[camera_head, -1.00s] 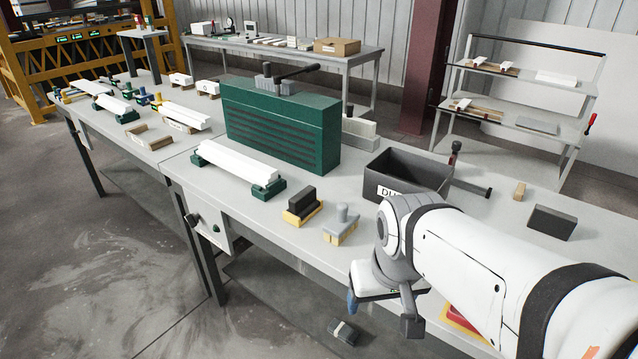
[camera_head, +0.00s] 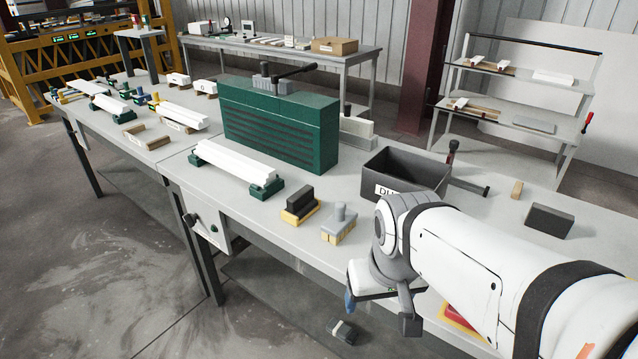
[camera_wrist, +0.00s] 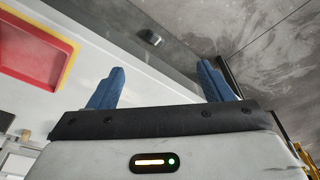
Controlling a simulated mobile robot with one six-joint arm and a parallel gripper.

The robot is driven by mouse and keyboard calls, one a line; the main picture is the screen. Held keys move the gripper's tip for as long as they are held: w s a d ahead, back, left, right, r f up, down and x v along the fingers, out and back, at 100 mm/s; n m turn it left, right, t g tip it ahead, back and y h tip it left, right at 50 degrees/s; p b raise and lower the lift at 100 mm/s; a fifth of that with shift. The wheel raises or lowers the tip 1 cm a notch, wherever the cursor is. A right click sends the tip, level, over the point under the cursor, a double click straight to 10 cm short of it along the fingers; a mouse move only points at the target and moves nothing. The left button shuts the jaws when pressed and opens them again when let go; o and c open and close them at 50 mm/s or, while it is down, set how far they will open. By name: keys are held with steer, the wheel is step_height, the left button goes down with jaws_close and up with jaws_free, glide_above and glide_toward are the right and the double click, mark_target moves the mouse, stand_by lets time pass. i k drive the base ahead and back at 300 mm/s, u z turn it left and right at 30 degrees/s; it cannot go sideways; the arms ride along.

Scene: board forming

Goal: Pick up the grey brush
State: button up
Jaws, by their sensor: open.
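The grey brush (camera_head: 339,224), a grey block with an upright knob and tan bristles below, stands on the workbench near its front edge. My gripper (camera_head: 380,308) is open and empty, to the right of the brush and nearer the camera, apart from it, out past the bench's front edge. In the wrist view, my gripper's two blue fingers (camera_wrist: 160,82) are spread wide with nothing between them. The grey brush is not seen in the wrist view.
A black block with a yellow base (camera_head: 300,206) stands left of the brush. A dark bin (camera_head: 405,172) stands behind it. A small dark object (camera_head: 342,331) lies below bench height and shows in the wrist view (camera_wrist: 151,38). A red-and-yellow tray (camera_wrist: 68,52) is beside my gripper.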

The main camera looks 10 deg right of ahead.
mark_target(336, 227)
steer(key=u, duration=0.75)
steer(key=k, duration=1.2)
steer(key=u, duration=1.25)
steer(key=i, duration=0.35)
steer(key=z, duration=0.55)
steer(key=i, duration=1.4)
steer(key=z, duration=1.4)
steer(key=i, duration=0.7)
steer(key=z, duration=0.3)
steer(key=k, duration=0.85)
steer(key=z, duration=0.2)
steer(key=i, duration=0.8)
steer(key=u, duration=0.05)
